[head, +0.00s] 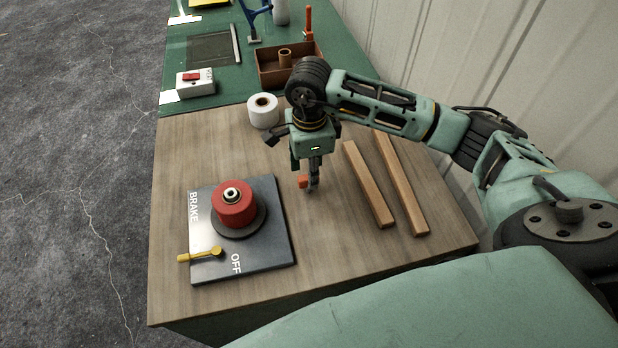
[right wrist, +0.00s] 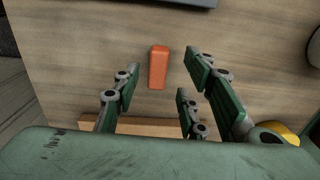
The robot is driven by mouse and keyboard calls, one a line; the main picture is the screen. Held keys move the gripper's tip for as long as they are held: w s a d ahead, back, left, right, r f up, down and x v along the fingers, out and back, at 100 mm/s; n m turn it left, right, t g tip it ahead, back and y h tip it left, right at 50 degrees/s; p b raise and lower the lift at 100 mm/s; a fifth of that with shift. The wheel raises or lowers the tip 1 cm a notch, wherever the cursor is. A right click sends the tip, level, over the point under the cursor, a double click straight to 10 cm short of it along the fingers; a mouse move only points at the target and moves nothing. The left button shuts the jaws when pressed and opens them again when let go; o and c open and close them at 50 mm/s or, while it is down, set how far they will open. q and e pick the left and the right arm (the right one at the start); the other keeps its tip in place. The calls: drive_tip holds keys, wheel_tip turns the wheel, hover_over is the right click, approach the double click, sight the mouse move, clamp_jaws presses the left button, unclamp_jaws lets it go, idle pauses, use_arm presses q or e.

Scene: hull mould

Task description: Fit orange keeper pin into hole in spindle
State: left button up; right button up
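The orange keeper pin (head: 303,182) is a small block-like piece at the wooden bench top, just left of my right gripper's fingertips. In the right wrist view the pin (right wrist: 158,67) shows ahead of the fingers, with bare wood around it. My right gripper (head: 313,184) points down; its fingers (right wrist: 162,78) are spread, with gaps between them and the pin. The spindle (head: 232,194) is the pale metal end rising from the red drum (head: 235,212) on the dark brake plate (head: 275,235). Its hole cannot be made out. My left gripper is not in view.
A yellow lever (head: 205,254) lies on the plate near "OFF". Two wooden strips (head: 368,185) (head: 402,185) lie right of my gripper. A white roll (head: 262,111) and a brown tray (head: 262,72) stand behind.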

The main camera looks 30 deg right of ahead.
drive_tip(key=f, duration=0.1)
drive_tip(key=f+p, duration=0.1)
drive_tip(key=f, duration=0.1)
drive_tip(key=shift+s+a+f+p, duration=0.15)
drive_tip(key=shift+a+f+p, duration=0.1)
drive_tip(key=shift+f+p, duration=0.15)
drive_tip(key=shift+f, duration=0.55)
clamp_jaws()
